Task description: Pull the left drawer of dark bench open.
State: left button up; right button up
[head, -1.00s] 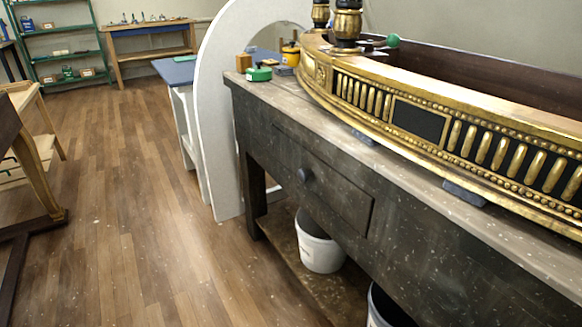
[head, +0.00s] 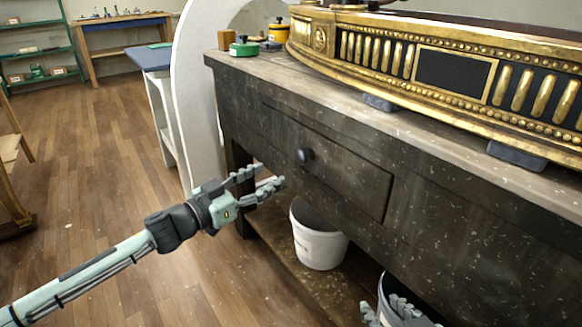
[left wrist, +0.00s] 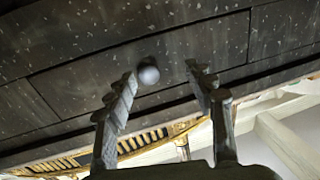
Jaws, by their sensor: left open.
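My left gripper (head: 270,176) is open and empty, in front of the bench, a little below and left of the knob. In the left wrist view the knob (left wrist: 148,75) shows beyond and between the spread fingers of the left gripper (left wrist: 160,74), nearer the left one; no contact is seen. My right gripper (head: 383,304) shows only in part at the bottom edge, its fingers apart, in front of a bucket.
A gilt console piece (head: 430,75) rests on the bench top on grey blocks. A white bucket (head: 319,240) stands on the lower shelf under the drawer. A white arched panel (head: 190,110) stands at the bench's left end.

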aim_at(298, 159)
pick_arm(q)
jog(key=w+d+r, duration=0.1)
jog(key=d, duration=0.1)
jog(key=w+d+m+g+h, duration=0.1)
jog(key=d, duration=0.1)
jog(key=w+d+r+g+h, duration=0.1)
jog(key=d, duration=0.1)
jog(key=shift+r+m+b, duration=0.3)
jog(key=shift+b, duration=0.1)
jog(key=shift+w+d, duration=0.15)
jog(key=shift+d, duration=0.1)
pick_arm(e)
jog(key=w+a+r+t+y, duration=0.1)
jog(key=a+r+t, duration=0.2)
jog(key=r, duration=0.5)
jog(key=shift+w+a+n+y, duration=0.25)
jog(key=shift+a+n+y, duration=0.05)
jog(key=shift+a+n, duration=0.1)
pick_arm(q)
jog(key=shift+c, duration=0.5)
grip_shut()
